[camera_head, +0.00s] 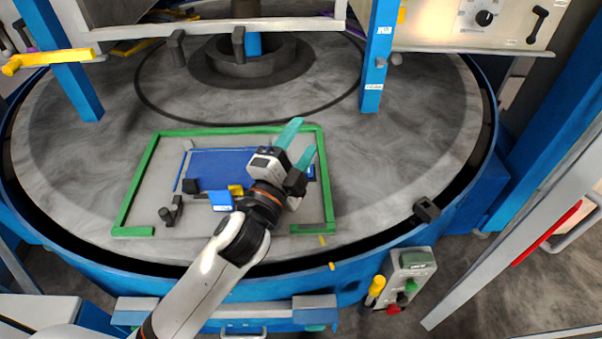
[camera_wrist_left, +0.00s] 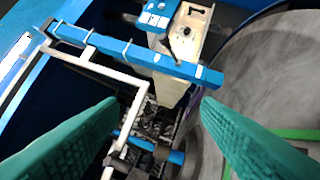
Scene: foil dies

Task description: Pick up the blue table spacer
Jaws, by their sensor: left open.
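Several blue parts lie in the green frame (camera_head: 148,184) on the round grey table, and I cannot tell for certain which is the blue table spacer. They include a flat blue plate (camera_head: 222,160), a thin blue strip (camera_head: 181,171) to its left and a small blue block (camera_head: 221,201) near the front. My left gripper (camera_head: 299,145) is open and empty, above the frame's right side, with its teal fingers pointing up and right. It hides part of the plate's right end. In the left wrist view, the open fingers (camera_wrist_left: 158,108) have nothing between them. My right gripper is out of view.
Dark parts (camera_head: 171,212) and a yellow piece (camera_head: 236,190) lie inside the frame. Blue posts (camera_head: 379,60) and a control panel (camera_head: 485,20) stand at the back. A small black part (camera_head: 426,209) sits at the table's right edge. The table right of the frame is mostly clear.

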